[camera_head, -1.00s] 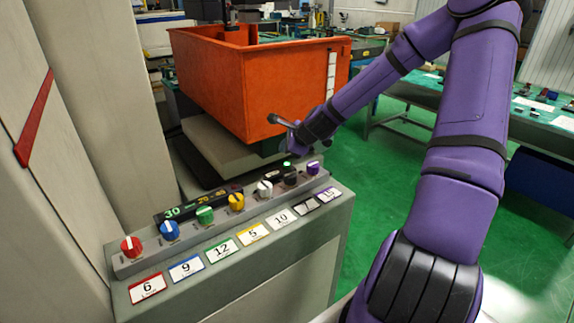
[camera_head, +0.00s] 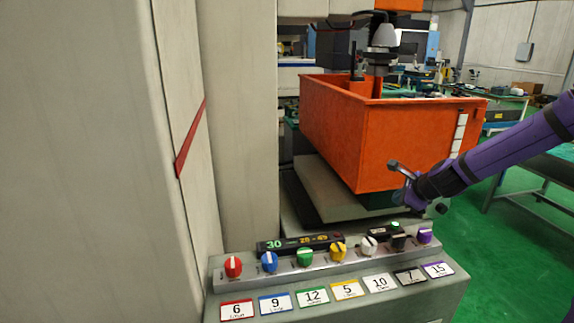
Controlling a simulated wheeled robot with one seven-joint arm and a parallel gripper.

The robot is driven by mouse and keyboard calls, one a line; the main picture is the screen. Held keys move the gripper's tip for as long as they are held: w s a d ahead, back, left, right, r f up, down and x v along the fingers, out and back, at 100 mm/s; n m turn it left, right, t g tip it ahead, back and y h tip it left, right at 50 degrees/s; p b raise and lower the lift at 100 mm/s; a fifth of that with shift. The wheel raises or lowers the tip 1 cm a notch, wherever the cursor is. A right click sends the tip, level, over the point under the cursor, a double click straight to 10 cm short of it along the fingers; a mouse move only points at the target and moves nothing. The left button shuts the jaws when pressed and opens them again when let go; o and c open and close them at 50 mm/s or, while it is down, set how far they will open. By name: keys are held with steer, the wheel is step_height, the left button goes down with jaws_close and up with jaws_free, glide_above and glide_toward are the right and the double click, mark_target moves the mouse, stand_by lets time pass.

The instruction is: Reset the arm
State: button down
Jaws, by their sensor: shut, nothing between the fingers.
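My purple arm (camera_head: 510,143) reaches in from the right edge in the head view. My gripper (camera_head: 399,170) is at its end, shut and empty, in front of the orange tank (camera_head: 330,120) and above the right end of the control panel. It looks apart from the knobs. The grey panel (camera_head: 300,268) carries a row of several coloured knobs, from a red knob (camera_head: 233,266) at the left to a purple knob (camera_head: 424,236) at the right. Number cards sit below them, such as the red-edged card with 6 (camera_head: 236,309). A small display (camera_head: 300,243) stands behind the knobs.
A pale machine column (camera_head: 240,130) and wall panel with a red stripe (camera_head: 190,138) fill the left. A machine head (camera_head: 381,45) hangs over the tank. Green floor (camera_head: 510,250) lies open at the right. A workbench (camera_head: 545,180) stands at the right edge.

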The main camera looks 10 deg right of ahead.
steer(key=s+a+r+n+g+h, duration=0.2)
steer(key=s+a+r+n+g, duration=0.2)
steer(key=s+a+r+n, duration=1)
steer(key=s+r+n, duration=0.4)
steer(key=s, duration=0.5)
steer(key=s+a+r+n, duration=0.1)
steer(key=s+r+n, duration=0.4)
steer(key=s, duration=0.5)
steer(key=shift+s+n, duration=0.15)
steer(key=shift+n, duration=0.35)
